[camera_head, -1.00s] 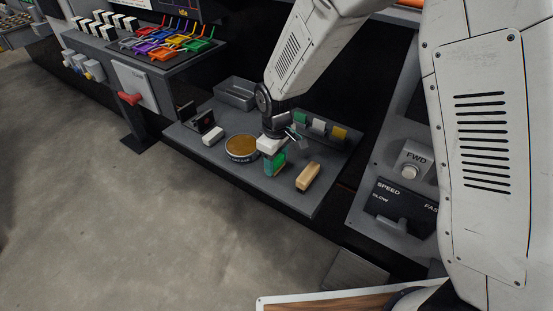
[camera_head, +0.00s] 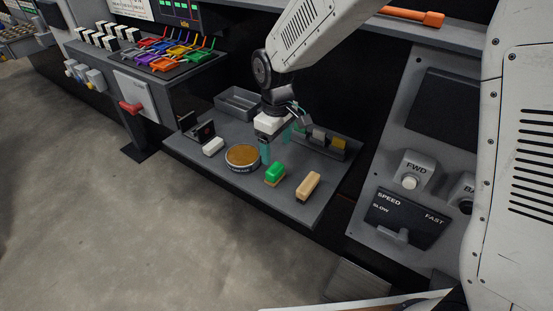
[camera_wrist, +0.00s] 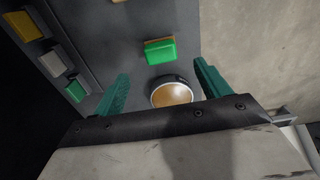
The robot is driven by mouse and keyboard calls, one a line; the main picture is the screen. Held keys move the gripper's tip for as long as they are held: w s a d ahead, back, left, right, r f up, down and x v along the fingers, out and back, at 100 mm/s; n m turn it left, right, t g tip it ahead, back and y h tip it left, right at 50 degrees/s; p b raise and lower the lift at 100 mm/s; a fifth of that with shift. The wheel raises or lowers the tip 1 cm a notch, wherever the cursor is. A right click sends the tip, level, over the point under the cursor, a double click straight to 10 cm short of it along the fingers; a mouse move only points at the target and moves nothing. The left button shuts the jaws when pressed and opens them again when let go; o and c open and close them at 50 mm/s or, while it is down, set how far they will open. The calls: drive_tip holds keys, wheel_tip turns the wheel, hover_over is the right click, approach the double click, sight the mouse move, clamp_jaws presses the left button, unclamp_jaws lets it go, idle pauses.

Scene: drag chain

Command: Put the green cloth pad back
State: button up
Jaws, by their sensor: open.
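A green pad-like block with a tan lower edge (camera_head: 275,173) lies on the grey shelf, left of a bare tan block (camera_head: 308,186). It also shows in the wrist view (camera_wrist: 160,51), beyond my fingertips and apart from them. My gripper (camera_head: 275,152) is open and empty, with teal fingers, behind the green block and beside the tin. In the wrist view my gripper (camera_wrist: 161,70) has a finger on each side of the tin. A slotted rack (camera_head: 325,149) at the back right holds yellow, grey and green pieces (camera_wrist: 76,91); my gripper partly hides that green one in the head view.
A round tin with a brown top (camera_head: 242,156) stands left of my gripper. A white block (camera_head: 213,146), a small dark upright object (camera_head: 203,133) and a grey tray (camera_head: 239,103) are further left and back. The shelf's front strip is mostly clear.

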drive_tip(key=s+d+r+m, duration=0.4)
drive_tip(key=s+d+r, duration=0.5)
drive_tip(key=d+r, duration=0.45)
drive_tip(key=s+d+r+m, duration=0.1)
drive_tip(key=s+d+m, duration=0.1)
drive_tip(key=s, duration=0.4)
drive_tip(key=s+d+r+m, duration=0.1)
drive_tip(key=s+d+m, duration=0.1)
drive_tip(key=s+d, duration=0.2)
drive_tip(key=s+d+m+t, duration=0.1)
drive_tip(key=s+d+m, duration=0.1)
drive_tip(key=s, duration=0.6)
drive_tip(key=shift+d+r, duration=0.4)
drive_tip(key=shift+d, duration=0.2)
